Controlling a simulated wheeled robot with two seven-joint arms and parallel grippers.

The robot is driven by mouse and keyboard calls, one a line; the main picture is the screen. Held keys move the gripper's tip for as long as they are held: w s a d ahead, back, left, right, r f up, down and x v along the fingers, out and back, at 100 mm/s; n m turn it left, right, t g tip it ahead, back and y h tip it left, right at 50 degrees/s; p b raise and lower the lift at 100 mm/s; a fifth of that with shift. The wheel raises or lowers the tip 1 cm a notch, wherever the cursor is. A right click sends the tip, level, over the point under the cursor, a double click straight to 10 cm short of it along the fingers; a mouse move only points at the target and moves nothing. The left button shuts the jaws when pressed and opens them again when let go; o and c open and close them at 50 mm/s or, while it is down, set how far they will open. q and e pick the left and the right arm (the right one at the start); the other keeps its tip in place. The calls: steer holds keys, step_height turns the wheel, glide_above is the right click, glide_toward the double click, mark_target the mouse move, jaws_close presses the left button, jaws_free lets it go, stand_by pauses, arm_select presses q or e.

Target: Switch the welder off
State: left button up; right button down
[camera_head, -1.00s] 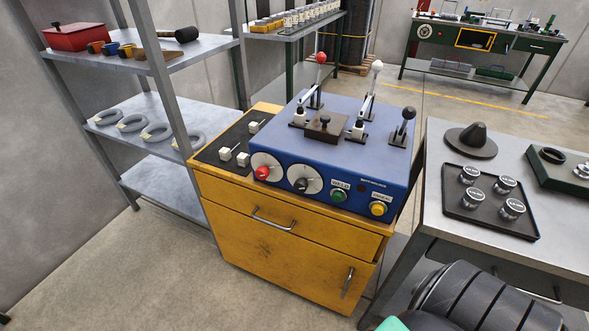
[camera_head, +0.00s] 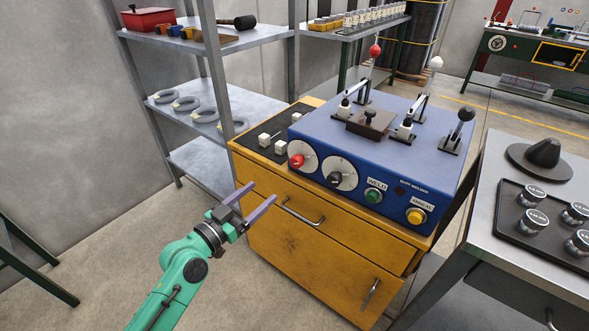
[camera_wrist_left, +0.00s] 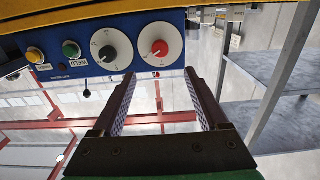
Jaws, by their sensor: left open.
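The blue butt welder (camera_head: 385,140) sits on a yellow cabinet. Its front has a dial with a red knob (camera_head: 297,161), a dial with a black knob (camera_head: 335,178), a green button (camera_head: 373,195) labelled WELD and a yellow button (camera_head: 416,215). My left gripper (camera_head: 258,203) is open and empty, in front of the cabinet, below and left of the red knob. In the left wrist view the picture is upside down. The red knob (camera_wrist_left: 159,48) shows there just beyond and between the open fingers (camera_wrist_left: 163,80). My right gripper is not in view.
The yellow cabinet (camera_head: 310,250) has a drawer handle close to my left gripper. Grey shelves (camera_head: 222,165) with rings stand at the left. A metal table (camera_head: 480,255) with a black tray stands at the right. Levers (camera_head: 458,130) rise from the welder's top.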

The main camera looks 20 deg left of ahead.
arm_select(q)
steer(key=p, duration=0.2)
glide_toward(294, 165)
steer(key=p+x, duration=0.1)
steer(key=x, duration=0.8)
steer(key=shift+w+d+r, duration=0.1)
steer(key=shift+w+d, duration=0.05)
jaws_close()
